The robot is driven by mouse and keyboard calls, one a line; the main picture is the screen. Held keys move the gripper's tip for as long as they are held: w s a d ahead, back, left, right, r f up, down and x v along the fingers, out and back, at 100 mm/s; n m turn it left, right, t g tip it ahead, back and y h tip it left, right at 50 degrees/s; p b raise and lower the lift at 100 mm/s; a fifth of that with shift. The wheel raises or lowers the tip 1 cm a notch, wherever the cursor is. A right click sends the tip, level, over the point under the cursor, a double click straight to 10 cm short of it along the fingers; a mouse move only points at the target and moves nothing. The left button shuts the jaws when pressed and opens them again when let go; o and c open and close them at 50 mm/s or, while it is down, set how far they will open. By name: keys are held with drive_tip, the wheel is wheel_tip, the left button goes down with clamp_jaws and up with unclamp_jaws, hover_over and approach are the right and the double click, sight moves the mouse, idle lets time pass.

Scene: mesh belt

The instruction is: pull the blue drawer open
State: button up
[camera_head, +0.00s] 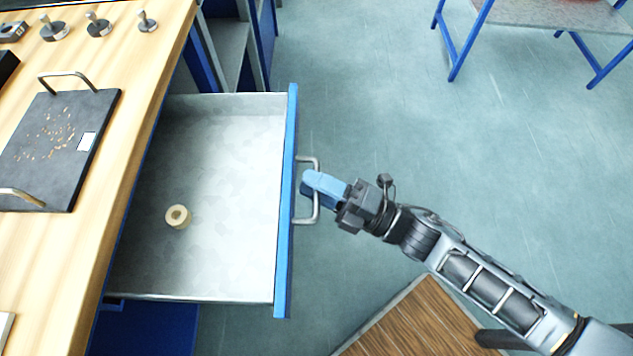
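The blue drawer (286,200) stands well out from under the wooden workbench, its grey metal inside open to view. A metal bar handle (316,210) is on its blue front. My gripper (309,187) is at the handle, coming from the right, with its blue fingers across the bar. The fingertips reach close to the drawer front. From above I cannot tell how far the fingers are closed or whether they grip the bar. A small tan ring (178,216) lies inside the drawer.
The wooden bench top (135,150) at left carries a dark plate (55,150) with handles and several metal knobs. A wooden platform (425,325) is at bottom right. A blue-legged table (555,12) stands at top right. The floor between is clear.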

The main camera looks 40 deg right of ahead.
drive_tip(key=shift+o, duration=0.2)
drive_tip(key=b+v, duration=0.1)
drive_tip(key=v, duration=0.6)
drive_tip(key=shift+s+d, duration=0.25)
drive_tip(key=shift+s, duration=0.1)
drive_tip(key=shift+f, duration=0.15)
drive_tip(key=s+r+m+g+h, duration=0.2)
drive_tip(key=s+r+m+h, duration=0.7)
drive_tip(key=m, duration=1.4)
drive_tip(key=s+r, duration=0.4)
drive_tip(key=s, duration=0.3)
drive_tip(key=shift+g+h, duration=0.3)
